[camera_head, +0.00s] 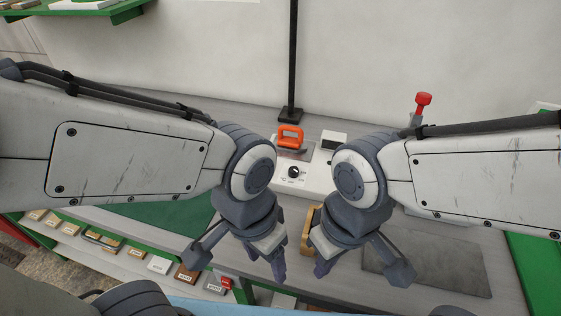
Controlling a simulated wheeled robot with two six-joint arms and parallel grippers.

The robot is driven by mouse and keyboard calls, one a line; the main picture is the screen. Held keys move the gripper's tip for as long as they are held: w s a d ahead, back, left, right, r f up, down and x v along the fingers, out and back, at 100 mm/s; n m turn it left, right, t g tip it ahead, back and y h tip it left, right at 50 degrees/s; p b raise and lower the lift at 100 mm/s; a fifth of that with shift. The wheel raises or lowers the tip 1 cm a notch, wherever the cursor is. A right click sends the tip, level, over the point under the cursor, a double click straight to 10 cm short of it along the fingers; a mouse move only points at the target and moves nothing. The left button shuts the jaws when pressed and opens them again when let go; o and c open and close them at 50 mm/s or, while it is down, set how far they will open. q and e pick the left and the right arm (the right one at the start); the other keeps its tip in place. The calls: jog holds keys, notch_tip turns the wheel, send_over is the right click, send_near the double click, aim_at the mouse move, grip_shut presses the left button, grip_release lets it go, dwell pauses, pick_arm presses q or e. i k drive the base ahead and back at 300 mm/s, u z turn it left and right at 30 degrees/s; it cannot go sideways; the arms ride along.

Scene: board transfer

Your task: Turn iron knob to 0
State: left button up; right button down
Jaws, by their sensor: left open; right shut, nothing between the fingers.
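The knob (294,172) is a small round black dial on the front of a white control box (313,180), in the middle of the head view between my two arms. Small marks surround it, too small to read, so its setting cannot be told. An iron with an orange handle (290,134) sits just behind the knob. My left gripper (277,268) is open, pointing down in front of the box and left of centre. My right gripper (322,267) is shut and empty, in front of the box and right of centre. Both are apart from the knob. My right arm hides part of the box.
A black pole (292,60) stands behind the iron. A red-topped lever (422,102) rises behind my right arm. A tan block (307,232) is beside my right gripper. A dark grey plate (430,262) lies at right, a green mat (175,217) at left. Small labelled blocks line the lower left shelf.

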aim_at(293, 171)
jog(key=k, duration=1.3)
jog(key=u, duration=0.6)
jog(key=i, duration=1.55)
jog(key=z, duration=0.45)
